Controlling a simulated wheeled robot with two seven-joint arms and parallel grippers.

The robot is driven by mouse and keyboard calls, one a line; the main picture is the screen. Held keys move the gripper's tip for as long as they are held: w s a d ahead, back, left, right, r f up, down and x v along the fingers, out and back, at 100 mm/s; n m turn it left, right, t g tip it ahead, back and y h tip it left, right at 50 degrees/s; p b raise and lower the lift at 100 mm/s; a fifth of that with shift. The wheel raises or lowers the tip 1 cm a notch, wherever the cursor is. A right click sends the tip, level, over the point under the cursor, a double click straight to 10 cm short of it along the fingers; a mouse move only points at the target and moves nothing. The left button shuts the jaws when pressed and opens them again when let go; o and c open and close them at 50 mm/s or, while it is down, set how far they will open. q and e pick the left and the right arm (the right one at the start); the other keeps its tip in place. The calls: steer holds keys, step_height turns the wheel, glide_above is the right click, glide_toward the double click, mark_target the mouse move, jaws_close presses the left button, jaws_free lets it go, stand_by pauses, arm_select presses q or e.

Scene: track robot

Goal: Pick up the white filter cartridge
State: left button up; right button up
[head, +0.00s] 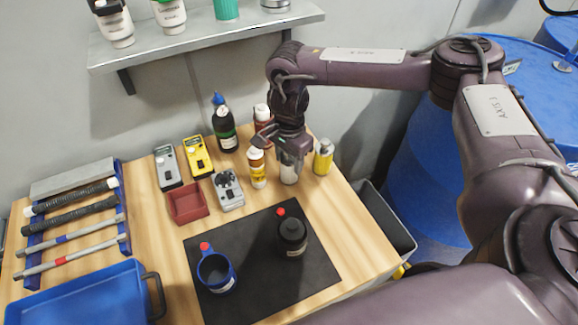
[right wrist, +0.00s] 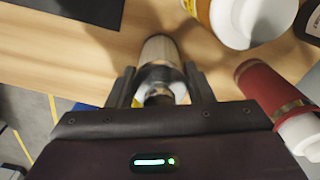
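The white filter cartridge (head: 289,173) is a pale cylinder standing near the right back of the wooden table, partly hidden under my right gripper (head: 288,150). In the right wrist view, the cartridge (right wrist: 158,50) lies between the two dark fingers of my right gripper (right wrist: 159,78), with one finger close on each side. I cannot tell whether the fingers touch it. It stands on the table. My left gripper is in neither view.
A white-capped yellow bottle (head: 257,169) stands close left of the cartridge, a yellow can (head: 323,157) close right, and a red bottle (head: 263,115) behind. A shelf (head: 215,32) hangs above.

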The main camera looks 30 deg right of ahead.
steer(key=c, duration=0.5)
steer(key=shift+r, duration=0.2)
